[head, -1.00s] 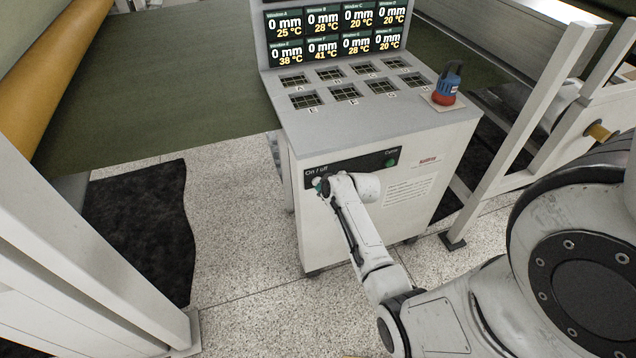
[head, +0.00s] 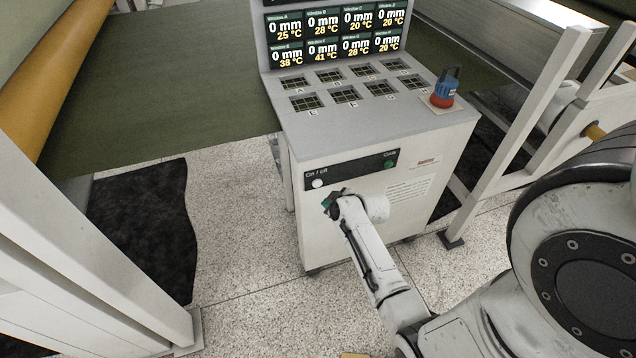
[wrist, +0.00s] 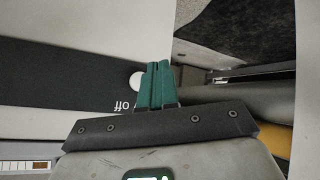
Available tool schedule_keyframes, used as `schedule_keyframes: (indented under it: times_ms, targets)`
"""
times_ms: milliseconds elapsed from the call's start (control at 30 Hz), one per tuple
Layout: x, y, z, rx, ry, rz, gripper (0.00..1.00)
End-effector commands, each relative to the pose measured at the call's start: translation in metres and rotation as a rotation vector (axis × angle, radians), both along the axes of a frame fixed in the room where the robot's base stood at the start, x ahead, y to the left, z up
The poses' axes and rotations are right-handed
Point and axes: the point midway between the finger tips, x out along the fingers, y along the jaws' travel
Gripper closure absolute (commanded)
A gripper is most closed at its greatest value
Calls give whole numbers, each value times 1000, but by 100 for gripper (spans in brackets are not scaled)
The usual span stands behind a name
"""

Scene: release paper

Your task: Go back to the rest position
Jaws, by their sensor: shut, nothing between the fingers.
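My gripper (head: 328,202) is in front of the white cabinet (head: 330,240), below the black strip labelled On / off. In the wrist view, its teal fingers (wrist: 157,84) are together with nothing between them. The white On / off button (head: 317,183) shows uncovered, up and left of the gripper in the head view. In the wrist view the button (wrist: 136,81) is partly hidden behind the fingers. A green button (head: 390,164) labelled Cycle is at the strip's right end.
White frame posts (head: 530,110) stand right, and a green sheet (head: 160,80) spans the left. Speckled floor is open in front.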

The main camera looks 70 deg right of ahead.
Motion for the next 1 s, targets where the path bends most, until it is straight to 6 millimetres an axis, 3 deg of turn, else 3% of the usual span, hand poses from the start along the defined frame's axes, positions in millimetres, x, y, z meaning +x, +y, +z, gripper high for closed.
schedule_keyframes:
  times_ms: [767,867,967,1000]
  targets:
    - [-2,7,1,4,3,6,100]
    - [8,40,3,56,35,58,100]
    - [15,97,10,144,110,132,100]
    - [15,124,15,185,152,162,100]
